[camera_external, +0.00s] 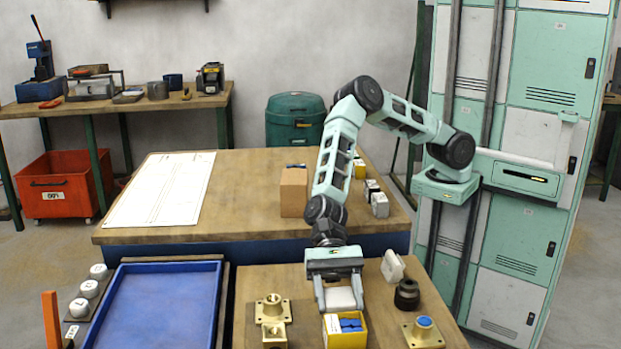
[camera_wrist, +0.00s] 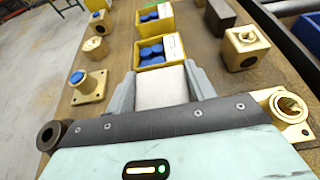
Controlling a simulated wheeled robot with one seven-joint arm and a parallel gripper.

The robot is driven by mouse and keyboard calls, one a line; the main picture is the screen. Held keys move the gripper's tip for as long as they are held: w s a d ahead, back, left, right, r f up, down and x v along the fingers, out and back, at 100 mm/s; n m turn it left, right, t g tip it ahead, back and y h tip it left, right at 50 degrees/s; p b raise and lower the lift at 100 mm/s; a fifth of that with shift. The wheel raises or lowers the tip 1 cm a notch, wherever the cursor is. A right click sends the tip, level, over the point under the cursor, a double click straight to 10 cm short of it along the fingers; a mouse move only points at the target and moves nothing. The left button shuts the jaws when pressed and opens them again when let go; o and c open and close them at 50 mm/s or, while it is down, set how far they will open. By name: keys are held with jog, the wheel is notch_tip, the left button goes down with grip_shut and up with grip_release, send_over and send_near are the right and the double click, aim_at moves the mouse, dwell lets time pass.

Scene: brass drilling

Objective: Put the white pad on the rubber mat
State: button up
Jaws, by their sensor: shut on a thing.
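The white pad (camera_external: 341,298) is held between the two fingers of my gripper (camera_external: 341,300), over the front wooden bench. In the wrist view the pad (camera_wrist: 162,87) shows as a pale block, with a grey finger on each side of my gripper (camera_wrist: 163,80). Just past it in that view is a yellow bin (camera_wrist: 176,50) with blue parts. In the external view the pad is just above and behind the yellow bin (camera_external: 345,338). I cannot clearly pick out the rubber mat in either view.
Brass fittings (camera_external: 272,308) stand left of my gripper. A black cylinder (camera_external: 407,294), a white bracket (camera_external: 392,267) and a blue-capped brass flange (camera_external: 424,335) stand right. A blue tray (camera_external: 155,310) is further left. A dark block (camera_wrist: 220,17) shows in the wrist view.

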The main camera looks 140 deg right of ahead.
jog(key=shift+f, duration=1.9)
jog(key=shift+f+b, duration=0.15)
jog(key=shift+b, duration=0.2)
jog(key=o, duration=1)
